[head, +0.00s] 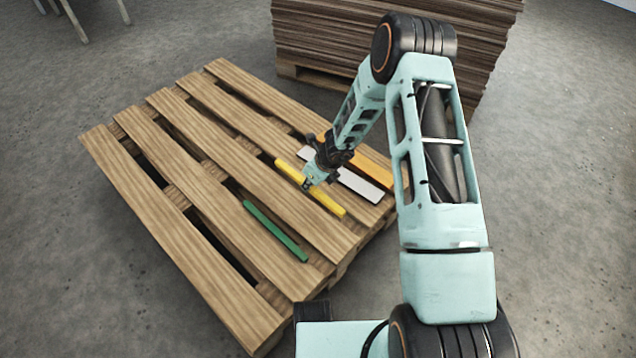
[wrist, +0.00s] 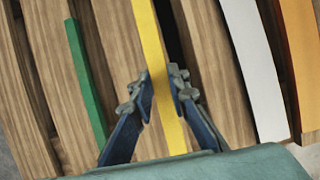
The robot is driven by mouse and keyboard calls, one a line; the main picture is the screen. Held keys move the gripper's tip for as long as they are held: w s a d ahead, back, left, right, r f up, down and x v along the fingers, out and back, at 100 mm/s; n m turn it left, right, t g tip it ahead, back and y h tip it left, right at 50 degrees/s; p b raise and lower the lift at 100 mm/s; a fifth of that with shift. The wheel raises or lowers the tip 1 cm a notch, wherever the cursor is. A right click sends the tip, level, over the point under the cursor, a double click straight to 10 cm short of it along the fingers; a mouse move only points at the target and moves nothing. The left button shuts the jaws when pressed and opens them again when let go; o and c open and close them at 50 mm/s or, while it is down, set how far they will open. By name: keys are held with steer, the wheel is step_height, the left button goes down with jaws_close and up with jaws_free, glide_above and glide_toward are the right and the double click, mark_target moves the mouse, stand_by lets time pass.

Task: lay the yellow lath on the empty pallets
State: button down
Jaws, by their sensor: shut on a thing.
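The yellow lath (head: 326,203) is a thin strip at the pallet's right part, between the green strip and the white board. My gripper (head: 309,184) is shut on the yellow lath near its middle, reaching down from above. In the wrist view the lath (wrist: 152,40) runs between the two fingers of my gripper (wrist: 163,92). The wooden pallet (head: 205,155) lies under it on the floor. I cannot tell whether the lath touches the slats or is just above them.
A green strip (head: 275,231) lies on the pallet to the left of the lath. A white board (head: 360,184) and an orange board (head: 372,162) lie to its right. A tall stack of brown sheets (head: 310,35) stands behind. The pallet's left part is bare.

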steer(key=w+d+f, duration=0.1)
steer(key=f, duration=0.1)
steer(key=w+f, duration=0.1)
steer(key=w+d+f, duration=0.1)
steer(key=f, duration=0.1)
steer(key=shift+w+d+f+b, duration=0.25)
steer(key=shift+d+f+b, duration=0.05)
steer(key=shift+f+b, duration=0.5)
steer(key=shift+f, duration=1)
steer(key=shift+f, duration=0.1)
steer(key=shift+f, duration=0.15)
steer(key=c, duration=1.8)
jaws_free()
steer(key=shift+c, duration=0.2)
steer(key=shift+d+r, duration=0.15)
steer(key=shift+r, duration=0.5)
steer(key=p+v, duration=0.3)
steer(key=v, duration=0.8)
